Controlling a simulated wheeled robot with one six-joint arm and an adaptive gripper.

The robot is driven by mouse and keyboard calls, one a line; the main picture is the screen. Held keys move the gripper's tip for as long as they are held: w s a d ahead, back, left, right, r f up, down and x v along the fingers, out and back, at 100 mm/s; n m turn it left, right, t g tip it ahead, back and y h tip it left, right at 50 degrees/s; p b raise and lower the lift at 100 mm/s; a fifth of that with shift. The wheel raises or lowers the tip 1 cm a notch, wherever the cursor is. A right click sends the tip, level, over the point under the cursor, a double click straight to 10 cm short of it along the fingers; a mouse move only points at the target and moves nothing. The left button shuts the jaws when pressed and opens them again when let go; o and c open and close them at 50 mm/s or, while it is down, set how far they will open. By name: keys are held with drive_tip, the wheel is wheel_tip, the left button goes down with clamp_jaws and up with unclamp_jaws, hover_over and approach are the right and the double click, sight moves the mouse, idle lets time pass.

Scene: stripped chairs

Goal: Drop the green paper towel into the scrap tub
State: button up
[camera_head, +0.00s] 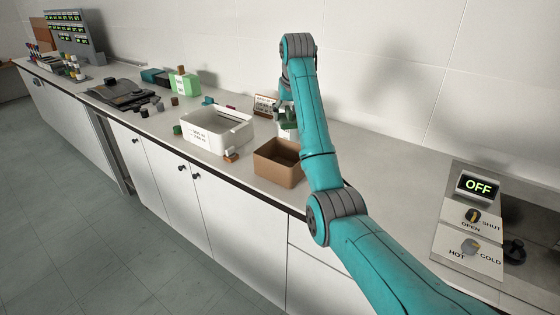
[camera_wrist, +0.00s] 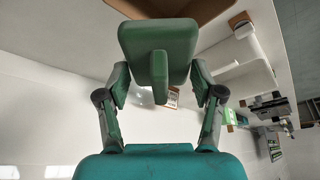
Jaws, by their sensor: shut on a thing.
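My gripper (camera_wrist: 160,85) is shut on a green object, taken as the green paper towel (camera_wrist: 158,50); it looks like a rounded block with a narrow rib. In the head view my gripper (camera_head: 284,110) is partly hidden by my arm, with a bit of green below it. It hangs behind and above an open brown box (camera_head: 272,168), whose edge also shows at the top of the wrist view (camera_wrist: 205,12). An open white tub (camera_head: 208,140) with a label stands left of the box. The label is too small to read, so I cannot tell which is the scrap tub.
A small framed sign (camera_head: 264,104) stands behind the white tub. A green carton (camera_head: 184,84), a dark tray (camera_head: 122,95) and several small pieces are farther left. A control panel (camera_head: 470,235) is at right.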

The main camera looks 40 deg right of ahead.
drive_tip(key=shift+f, duration=2.85)
drive_tip(key=o, duration=1.2)
wheel_tip(320, 180, up, 10)
